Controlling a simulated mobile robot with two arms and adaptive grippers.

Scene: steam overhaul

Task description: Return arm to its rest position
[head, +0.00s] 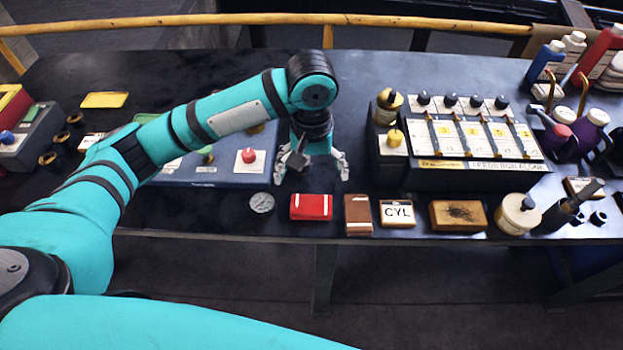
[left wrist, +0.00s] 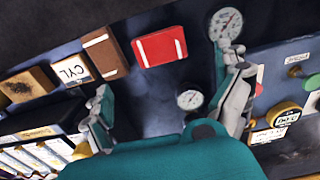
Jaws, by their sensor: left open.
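My left arm (head: 228,112) reaches in from the left over the dark bench, and its left gripper (head: 312,172) points down near the bench's front half. The gripper is open, and it also shows in the left wrist view (left wrist: 168,84) with its fingers spread wide. A small round gauge (left wrist: 190,99) shows between the fingers in that view, apart from them. I see nothing held. My right gripper is not in view.
A red box (head: 311,207), a brown block (head: 358,214), a CYL box (head: 397,213) and a dial gauge (head: 262,203) line the front edge. A blue panel (head: 205,173) lies left of the gripper, a labelled switch rack (head: 470,176) right. Bare bench lies behind the gripper.

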